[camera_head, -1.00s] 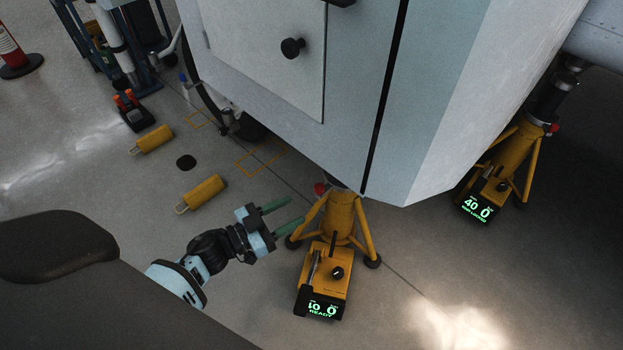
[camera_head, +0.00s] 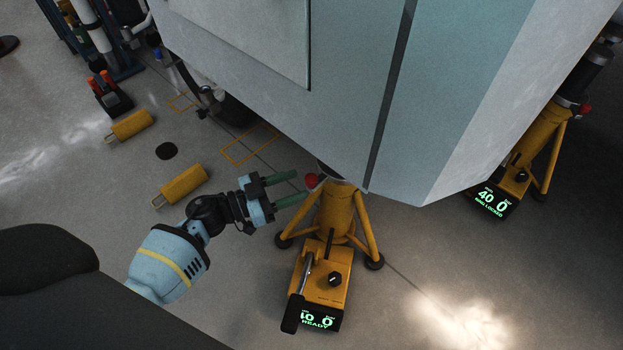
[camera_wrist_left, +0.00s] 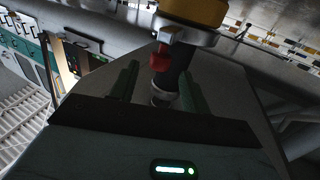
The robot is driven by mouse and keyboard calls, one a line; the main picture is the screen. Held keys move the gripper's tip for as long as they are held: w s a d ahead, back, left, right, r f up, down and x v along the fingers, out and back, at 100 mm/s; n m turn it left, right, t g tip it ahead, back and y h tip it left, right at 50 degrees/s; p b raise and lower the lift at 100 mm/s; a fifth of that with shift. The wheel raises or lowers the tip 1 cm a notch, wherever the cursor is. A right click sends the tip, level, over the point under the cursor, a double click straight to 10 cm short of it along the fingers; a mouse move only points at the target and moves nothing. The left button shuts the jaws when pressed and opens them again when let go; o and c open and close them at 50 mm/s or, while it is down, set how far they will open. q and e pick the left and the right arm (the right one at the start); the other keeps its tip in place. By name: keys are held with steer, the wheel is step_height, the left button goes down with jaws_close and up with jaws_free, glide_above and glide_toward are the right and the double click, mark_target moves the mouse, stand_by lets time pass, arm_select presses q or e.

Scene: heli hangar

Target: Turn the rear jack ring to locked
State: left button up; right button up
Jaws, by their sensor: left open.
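The near yellow jack (camera_head: 337,216) stands on tripod legs under the pale hull corner. Its display (camera_head: 315,319) reads READY. A red knob (camera_head: 311,181) shows at the jack's top; most of the ring is hidden by the hull. My left gripper (camera_head: 297,187) is open, its two green fingers pointing at the red knob, just left of the jack. In the left wrist view, the red knob (camera_wrist_left: 160,60) sits on the jack column, visually between and beyond the fingers (camera_wrist_left: 158,78). Contact cannot be told. My right gripper is not in view.
The hull (camera_head: 330,120) overhangs closely above my left gripper. Yellow chocks (camera_head: 180,186) lie on the floor at left. A control box (camera_head: 320,280) fronts the near jack.

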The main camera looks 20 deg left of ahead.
mark_target(311, 177)
arm_select(q)
steer(key=shift+b+x, duration=0.65)
steer(key=shift+x, duration=2)
steer(key=shift+c, duration=0.5)
jaws_close()
